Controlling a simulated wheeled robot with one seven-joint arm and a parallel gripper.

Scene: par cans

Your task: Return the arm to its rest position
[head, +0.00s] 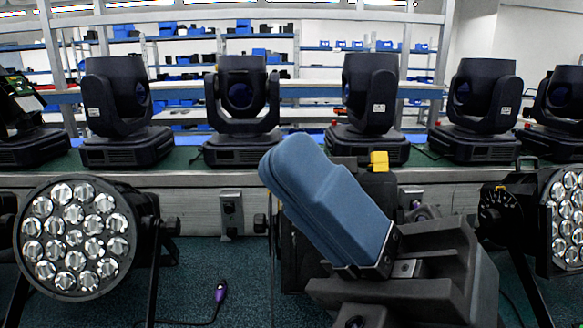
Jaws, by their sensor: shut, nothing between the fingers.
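My gripper (284,166) is at the centre right of the head view. Its blue fingers are shut together and empty, tilted up and to the left, on a dark grey body at the lower right. It hangs in front of the bench and touches nothing that I can see. A par can (75,237) with many round lenses faces me at the left. Another par can (566,222) is cut off at the right edge. A dark fixture with a yellow part (379,161) stands behind my gripper and is mostly hidden by it.
A bench (180,179) with a green top runs across behind, bearing several black moving-head lights (243,105). A dark cable with a purple connector (220,292) lies on the dark speckled surface at lower left. Shelves with blue bins (180,30) stand far back. Clear surface shows left of my gripper.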

